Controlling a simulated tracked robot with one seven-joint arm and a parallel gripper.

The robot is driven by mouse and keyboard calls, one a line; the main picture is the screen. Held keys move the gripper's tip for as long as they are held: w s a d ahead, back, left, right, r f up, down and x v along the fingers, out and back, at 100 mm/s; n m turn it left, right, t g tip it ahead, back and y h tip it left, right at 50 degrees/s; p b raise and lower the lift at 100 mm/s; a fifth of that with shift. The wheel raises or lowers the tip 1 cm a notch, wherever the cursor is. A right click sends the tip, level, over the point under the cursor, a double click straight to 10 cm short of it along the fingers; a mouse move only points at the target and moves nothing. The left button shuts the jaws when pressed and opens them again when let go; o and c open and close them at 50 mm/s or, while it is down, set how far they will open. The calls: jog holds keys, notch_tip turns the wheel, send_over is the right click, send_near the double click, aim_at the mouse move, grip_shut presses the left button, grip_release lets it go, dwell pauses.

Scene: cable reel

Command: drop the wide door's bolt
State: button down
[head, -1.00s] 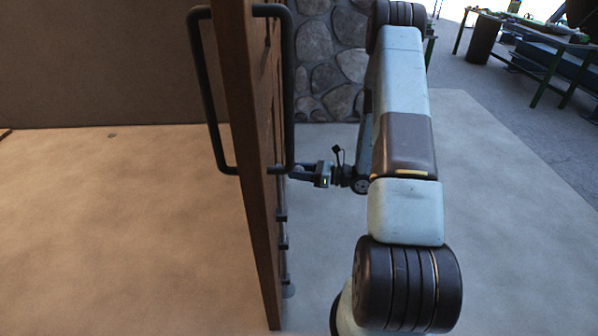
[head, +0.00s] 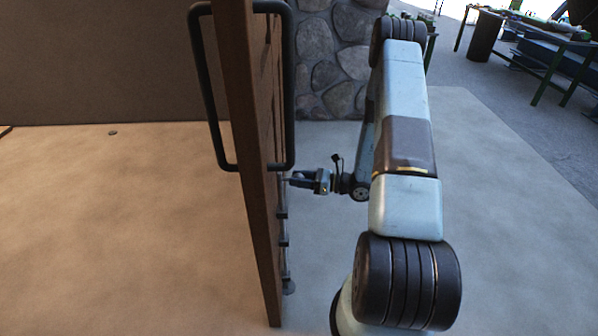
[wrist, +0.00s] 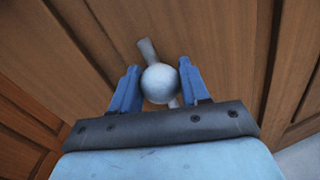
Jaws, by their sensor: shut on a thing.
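The wide door (head: 262,200) is a brown wooden leaf seen nearly edge-on in the head view, standing open. Its bolt runs low on the right face, with dark brackets (head: 283,241) along it. In the wrist view the bolt's round pale knob (wrist: 160,83) sits between the two blue fingers of my gripper (wrist: 159,88), with a grey rod showing above and below it. The fingers are shut on the knob. In the head view my gripper (head: 292,181) is against the door's right face, below the handle; the knob is hidden there.
A black bar handle (head: 290,90) stands out from both door faces. A small round fitting (head: 112,133) lies in the floor at left. A stone wall (head: 330,65) is behind. Work tables (head: 540,45) stand far right. The floor left of the door is clear.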

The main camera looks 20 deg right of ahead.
jog(key=shift+d+f, duration=0.1)
jog(key=shift+f, duration=1.3)
jog(key=c, duration=0.6)
grip_release()
jog(key=v, duration=1.3)
jog(key=shift+s+d, duration=0.15)
jog(key=shift+d, duration=0.15)
